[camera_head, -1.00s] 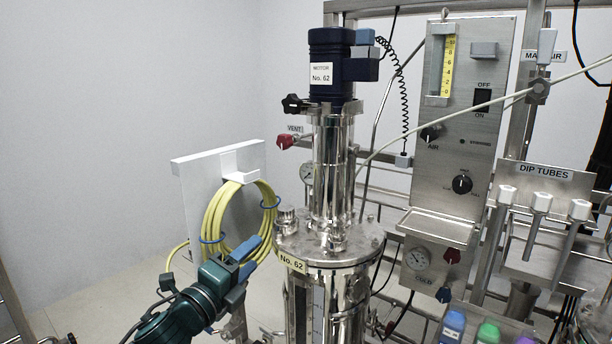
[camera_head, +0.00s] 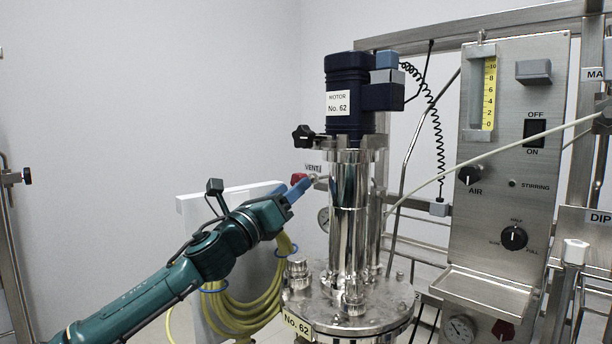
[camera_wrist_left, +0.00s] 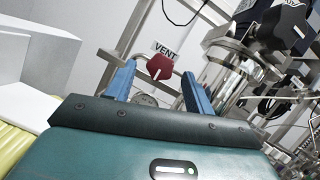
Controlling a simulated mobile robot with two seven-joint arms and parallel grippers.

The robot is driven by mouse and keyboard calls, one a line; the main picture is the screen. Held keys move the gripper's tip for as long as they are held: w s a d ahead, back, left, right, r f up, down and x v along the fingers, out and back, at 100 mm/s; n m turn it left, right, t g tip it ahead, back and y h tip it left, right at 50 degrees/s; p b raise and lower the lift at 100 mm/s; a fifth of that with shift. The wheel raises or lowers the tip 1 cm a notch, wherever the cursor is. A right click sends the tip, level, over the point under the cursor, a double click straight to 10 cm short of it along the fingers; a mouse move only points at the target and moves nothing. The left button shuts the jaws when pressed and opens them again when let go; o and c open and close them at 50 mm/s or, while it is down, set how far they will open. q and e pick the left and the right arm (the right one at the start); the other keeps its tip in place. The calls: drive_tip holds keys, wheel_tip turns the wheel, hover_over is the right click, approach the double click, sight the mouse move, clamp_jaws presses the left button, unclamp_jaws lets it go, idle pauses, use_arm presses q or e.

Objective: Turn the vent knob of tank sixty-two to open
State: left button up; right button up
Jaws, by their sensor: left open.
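The red vent knob (camera_head: 299,178) is on the pipework behind tank sixty-two, below a "VENT" label (camera_head: 313,169). My left gripper (camera_head: 306,184) reaches up to it from the left, and its blue fingers partly cover it in the head view. In the left wrist view the knob (camera_wrist_left: 159,67) shows whole, a lobed red handle with a pale pointer mark, framed between the two spread, empty fingers (camera_wrist_left: 158,72). Whether the fingers are level with it in depth, I cannot tell. Tank sixty-two (camera_head: 385,305) has a steel lid and a "No. 62" label (camera_head: 297,325). My right gripper is out of view.
The dark motor (camera_head: 350,100) and steel column (camera_head: 348,200) stand just right of the knob. A black star knob (camera_head: 303,135) sits above it. The control panel (camera_head: 505,180) stands right.

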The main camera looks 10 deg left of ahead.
use_arm(q)
drive_tip(key=x, duration=0.6)
drive_tip(key=shift+c, duration=0.5)
drive_tip(key=c, duration=0.9)
